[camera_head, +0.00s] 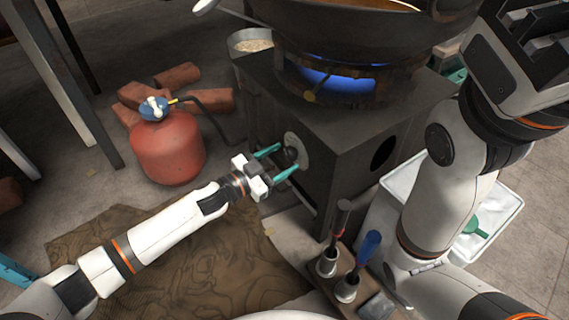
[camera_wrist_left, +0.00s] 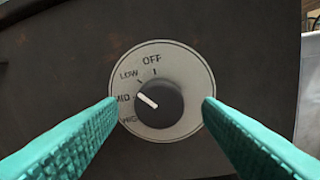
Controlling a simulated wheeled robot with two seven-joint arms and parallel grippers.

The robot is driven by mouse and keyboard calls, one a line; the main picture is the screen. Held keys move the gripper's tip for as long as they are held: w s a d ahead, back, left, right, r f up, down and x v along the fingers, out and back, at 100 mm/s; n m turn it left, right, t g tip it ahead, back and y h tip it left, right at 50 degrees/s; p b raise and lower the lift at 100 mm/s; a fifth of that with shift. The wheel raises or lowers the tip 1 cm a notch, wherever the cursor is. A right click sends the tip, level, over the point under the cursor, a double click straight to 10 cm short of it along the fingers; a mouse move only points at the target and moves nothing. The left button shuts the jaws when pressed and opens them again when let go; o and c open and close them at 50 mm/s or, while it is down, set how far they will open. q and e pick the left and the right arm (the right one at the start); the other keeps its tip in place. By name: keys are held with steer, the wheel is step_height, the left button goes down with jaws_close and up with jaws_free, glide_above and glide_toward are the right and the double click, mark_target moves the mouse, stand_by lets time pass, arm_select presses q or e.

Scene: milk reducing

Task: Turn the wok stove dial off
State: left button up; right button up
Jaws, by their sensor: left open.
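The stove dial (camera_wrist_left: 160,104) is a dark round knob on a pale plate marked OFF, LOW, MID and a lower, partly hidden label. Its white pointer line is turned to the upper left, near MID. In the head view the dial (camera_head: 291,153) sits on the left face of the dark wok stove (camera_head: 335,125). My left gripper (camera_head: 279,162) is open, its teal fingers pointing at the dial. In the left wrist view the fingers (camera_wrist_left: 160,118) stand on either side of the dial, apart from the knob. My right arm shows at the right; its fingers are not clearly visible.
A blue flame (camera_head: 340,83) burns under the wok (camera_head: 375,30) on the stove. A red gas cylinder (camera_head: 168,150) and bricks (camera_head: 180,77) stand left of the stove. A caddy with two handled tools (camera_head: 352,268) is in front. Brown cloth (camera_head: 185,262) covers the floor below my left arm.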

arm_select(q)
steer(key=shift+x, duration=0.85)
steer(key=shift+c, duration=0.6)
steer(key=c, duration=0.9)
